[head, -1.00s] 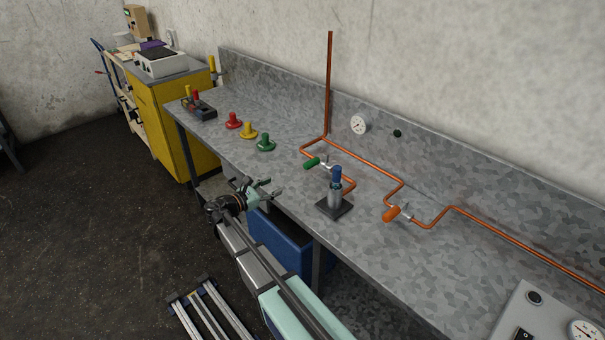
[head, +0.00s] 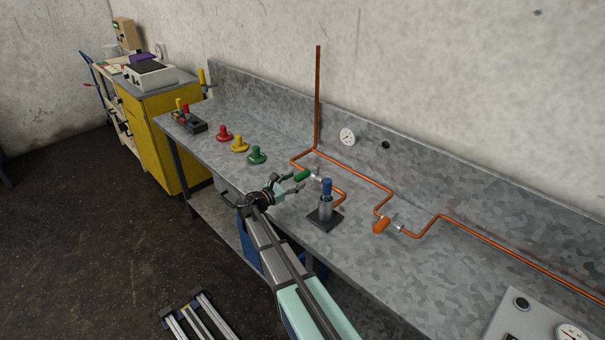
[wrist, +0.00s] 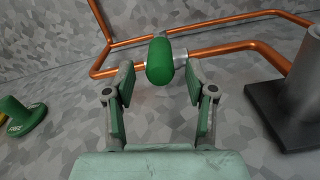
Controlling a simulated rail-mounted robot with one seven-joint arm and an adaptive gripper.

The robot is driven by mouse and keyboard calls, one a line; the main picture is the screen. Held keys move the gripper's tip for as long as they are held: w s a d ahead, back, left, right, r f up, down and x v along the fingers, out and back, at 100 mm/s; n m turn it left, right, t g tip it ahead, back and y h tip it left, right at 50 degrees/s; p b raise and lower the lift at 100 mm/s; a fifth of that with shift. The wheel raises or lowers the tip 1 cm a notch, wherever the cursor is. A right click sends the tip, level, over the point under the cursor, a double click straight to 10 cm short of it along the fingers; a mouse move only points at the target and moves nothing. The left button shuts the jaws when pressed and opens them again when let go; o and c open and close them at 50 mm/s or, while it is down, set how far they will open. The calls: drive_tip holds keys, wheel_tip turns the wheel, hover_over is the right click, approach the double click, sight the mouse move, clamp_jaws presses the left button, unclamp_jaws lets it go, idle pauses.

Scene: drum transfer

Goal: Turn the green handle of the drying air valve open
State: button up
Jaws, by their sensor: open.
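The green valve handle (head: 302,175) sits on the copper pipe above the bench, left of the blue-topped cylinder. In the wrist view the green handle (wrist: 160,62) points toward me, centred just beyond and between my fingertips. My gripper (head: 294,183) is just left of the handle in the head view, its fingers pointing at it. In the wrist view my gripper (wrist: 160,82) is open, with a finger on each side and gaps to the handle. Whether the fingertips overlap the handle's near end is hard to tell.
A blue-topped cylinder on a dark base (head: 325,212) stands close right of the handle. An orange valve handle (head: 381,225) is further right on the pipe. Green (head: 257,155), yellow (head: 239,143) and red (head: 224,133) knobs stand to the left. The bench front is clear.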

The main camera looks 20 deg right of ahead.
sight(303, 176)
drive_tip(key=shift+p+x, duration=0.55)
drive_tip(key=shift+x, duration=1.65)
clamp_jaws()
